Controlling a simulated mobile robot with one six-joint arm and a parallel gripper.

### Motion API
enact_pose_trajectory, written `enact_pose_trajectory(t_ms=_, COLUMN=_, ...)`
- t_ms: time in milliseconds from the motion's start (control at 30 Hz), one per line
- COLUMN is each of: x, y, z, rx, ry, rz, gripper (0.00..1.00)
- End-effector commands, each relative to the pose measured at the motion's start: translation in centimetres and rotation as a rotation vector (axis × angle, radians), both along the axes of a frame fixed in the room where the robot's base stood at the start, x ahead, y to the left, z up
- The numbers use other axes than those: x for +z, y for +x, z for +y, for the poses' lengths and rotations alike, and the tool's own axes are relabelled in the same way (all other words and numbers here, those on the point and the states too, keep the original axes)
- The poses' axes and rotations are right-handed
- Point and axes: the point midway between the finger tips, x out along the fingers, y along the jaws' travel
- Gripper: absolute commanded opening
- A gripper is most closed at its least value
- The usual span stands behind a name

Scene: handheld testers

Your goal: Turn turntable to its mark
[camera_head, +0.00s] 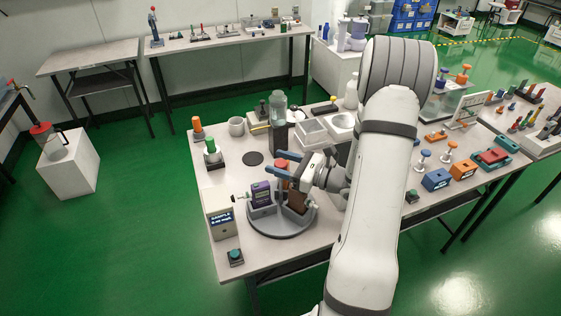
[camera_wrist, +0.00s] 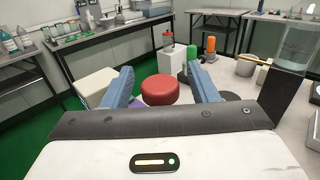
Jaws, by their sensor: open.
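The turntable (camera_head: 282,229) is a round grey disc near the front left of the table. It carries a purple tester (camera_head: 261,194) in a grey holder and a brown block (camera_head: 297,201), partly hidden by my arm. My gripper (camera_head: 281,170) is over the turntable's back side, its blue fingers open. A red round knob (camera_wrist: 160,90) shows between the fingers in the wrist view; a gap is visible on both sides. Whether the fingers are level with the knob I cannot tell. I cannot make out the turntable's mark.
A display box (camera_head: 221,222) and a small box with a teal button (camera_head: 235,256) stand left of the turntable. Behind are a green-topped block (camera_head: 212,152), an orange-topped piece (camera_head: 197,129), a cup (camera_head: 236,126) and a clear cylinder (camera_head: 278,107).

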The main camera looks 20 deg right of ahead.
Motion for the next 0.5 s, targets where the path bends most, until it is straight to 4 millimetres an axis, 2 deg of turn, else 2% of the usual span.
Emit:
enact_pose_trajectory(t_ms=233, x=-0.01, y=0.04, z=0.06, rx=0.000, ry=0.000, rz=0.000, gripper=0.53)
enact_pose_trajectory(t_ms=500, x=0.00, y=0.02, z=0.09, rx=0.001, ry=0.000, rz=0.000, gripper=0.31)
